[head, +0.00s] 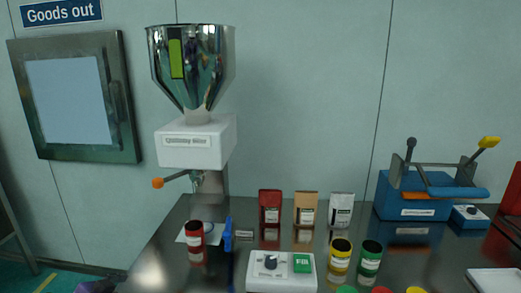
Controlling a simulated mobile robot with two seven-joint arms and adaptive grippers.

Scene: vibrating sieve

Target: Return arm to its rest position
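Neither of my grippers can be made out in the head view. No earlier position of an arm is shown either. The dark metal table (185,262) fills the lower middle and right of the head view. On it, at the left, stands a shiny metal hopper (190,60) on a white box (196,142), with an orange-tipped lever (174,180) below. A red open container (195,235) stands under it on a white sheet.
A blue upright piece (228,235) stands beside the red container. A white control box (281,272) with a green "Fill" button is at front. Red (270,208), tan (306,209) and silver (341,209) bags, yellow (340,260) and green (370,262) containers, and a blue machine (425,195) stand rightward.

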